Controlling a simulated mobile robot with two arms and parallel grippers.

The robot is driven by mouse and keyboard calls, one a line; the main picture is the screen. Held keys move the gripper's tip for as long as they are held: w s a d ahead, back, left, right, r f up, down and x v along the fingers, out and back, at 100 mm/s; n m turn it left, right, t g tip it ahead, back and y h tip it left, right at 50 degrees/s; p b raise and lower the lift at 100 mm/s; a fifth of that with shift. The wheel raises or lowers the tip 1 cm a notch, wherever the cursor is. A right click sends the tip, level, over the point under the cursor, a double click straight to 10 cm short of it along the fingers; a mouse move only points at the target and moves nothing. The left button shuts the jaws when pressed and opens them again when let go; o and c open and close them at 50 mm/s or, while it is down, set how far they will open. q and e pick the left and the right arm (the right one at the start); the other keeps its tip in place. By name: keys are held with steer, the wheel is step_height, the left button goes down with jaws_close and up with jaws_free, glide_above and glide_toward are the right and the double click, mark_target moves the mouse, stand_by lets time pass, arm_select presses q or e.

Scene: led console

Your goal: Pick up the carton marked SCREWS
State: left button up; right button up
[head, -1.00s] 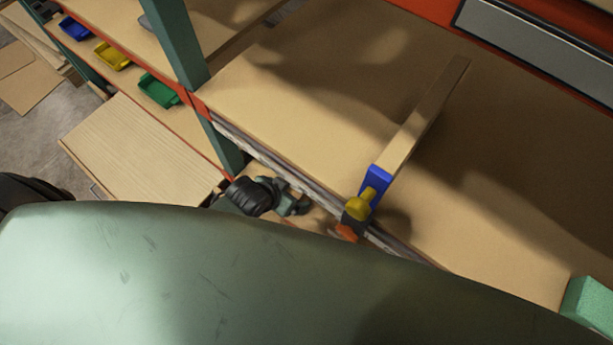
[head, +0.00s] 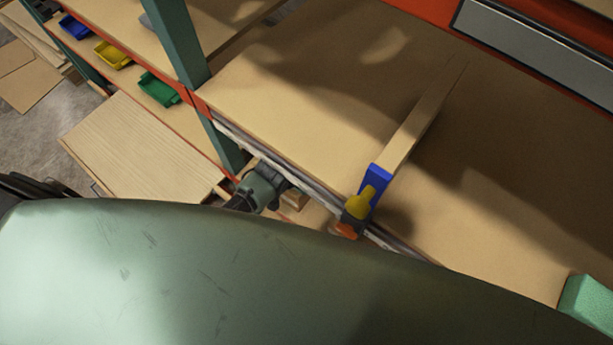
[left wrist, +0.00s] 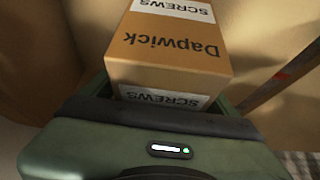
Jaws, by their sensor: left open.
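The carton marked SCREWS (left wrist: 170,50) is an orange-brown box with white SCREWS labels and the word Dapwick, close in front of my left gripper in the left wrist view. My left gripper (left wrist: 165,90) is open, with green finger parts showing at both sides of the carton's near end. Most of the fingers is hidden, and I cannot tell if they touch it. In the head view my left gripper (head: 282,184) is at the front edge of the workbench, partly under it. I cannot make out the carton for sure there. My right gripper is not in view.
The wooden workbench top (head: 310,90) lies above the gripper. A blue and yellow clamp (head: 368,195) sits on its front edge beside a wooden bar (head: 425,115). A green post (head: 180,45) and shelf with bins (head: 158,90) stand left. A green block (head: 587,298) lies right.

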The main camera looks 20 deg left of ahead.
arm_select(q)
steer(key=shift+f, duration=0.25)
stand_by(0.5)
jaws_close()
steer(key=shift+w+r, duration=0.1)
steer(key=shift+w, duration=0.05)
